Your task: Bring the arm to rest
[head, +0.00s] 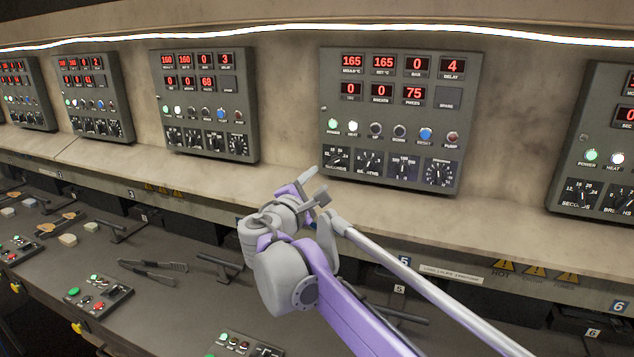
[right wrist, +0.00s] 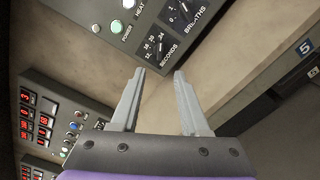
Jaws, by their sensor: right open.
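My right arm, purple and grey, comes in from the lower right of the head view. Its gripper (head: 316,187) is raised in front of the panel with the 165 readouts (head: 398,120), near that panel's lower left corner. In the right wrist view the two grey fingers (right wrist: 159,82) stand apart with nothing between them. Beyond the fingertips is the lower part of a control panel (right wrist: 190,25) with SECONDS and BREATHS dials. I cannot tell whether the fingers touch anything. My left gripper is in neither view.
More control panels (head: 205,105) line the back wall above a beige ledge (head: 200,178). Below is a dark bench (head: 160,240) with tongs (head: 152,268), bar handles (head: 222,264) and button boxes (head: 98,297). A grey rod (head: 430,285) runs beside my right arm.

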